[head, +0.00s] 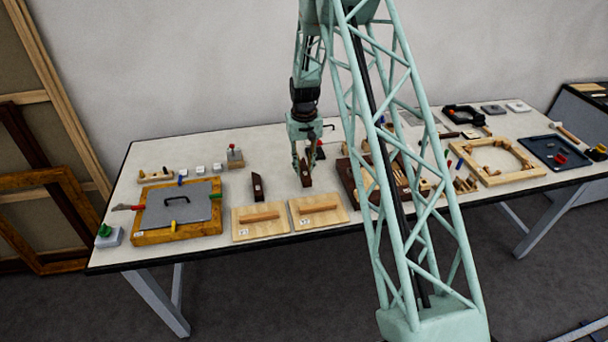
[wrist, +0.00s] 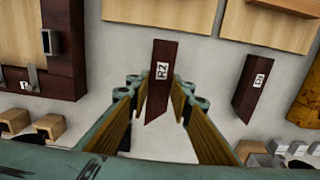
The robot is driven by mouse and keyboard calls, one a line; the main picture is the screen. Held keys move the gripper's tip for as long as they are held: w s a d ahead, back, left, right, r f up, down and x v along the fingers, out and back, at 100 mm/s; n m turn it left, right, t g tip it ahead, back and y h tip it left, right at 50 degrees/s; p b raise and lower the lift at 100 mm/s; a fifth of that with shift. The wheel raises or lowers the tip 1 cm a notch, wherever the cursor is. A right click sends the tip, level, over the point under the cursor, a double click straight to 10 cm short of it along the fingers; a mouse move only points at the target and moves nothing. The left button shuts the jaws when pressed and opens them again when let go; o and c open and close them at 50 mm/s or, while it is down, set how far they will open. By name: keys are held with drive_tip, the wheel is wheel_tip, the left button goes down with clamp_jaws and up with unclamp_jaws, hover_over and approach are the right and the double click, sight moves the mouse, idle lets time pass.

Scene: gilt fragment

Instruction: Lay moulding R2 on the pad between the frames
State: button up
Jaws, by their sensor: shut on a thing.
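Moulding R2 is a short dark brown piece with a white label, seen between my fingers in the wrist view (wrist: 162,80) and near the table's middle in the head view (head: 305,179). My gripper (head: 303,167) points down and is shut on it, one finger on each side, as the wrist view also shows (wrist: 158,92). I cannot tell whether R2 touches the table. A second dark labelled moulding (head: 257,187) stands apart to the left; in the wrist view it is at the right (wrist: 254,88). I cannot pick out the pad for certain.
Two pale boards with wooden bars (head: 262,232) (head: 333,216) lie in front of my gripper. A yellow frame with a grey plate (head: 176,237) is at left. A dark frame (head: 346,180) is close on the right, partly behind my arm. A light wood frame (head: 497,179) is further right.

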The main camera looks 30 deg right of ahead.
sight(304, 170)
drive_tip(key=shift+f, duration=0.1)
drive_tip(key=shift+f+p, duration=0.3)
drive_tip(key=shift+f, duration=1.35)
drive_tip(key=shift+f, duration=0.2)
drive_tip(key=o, duration=0.9)
drive_tip(key=shift+r, duration=0.2)
wheel_tip(304, 170, up, 11)
drive_tip(key=shift+r+b, duration=0.2)
drive_tip(key=shift+b, duration=0.4)
drive_tip(key=shift+r, duration=0.3)
drive_tip(key=shift+r, duration=0.15)
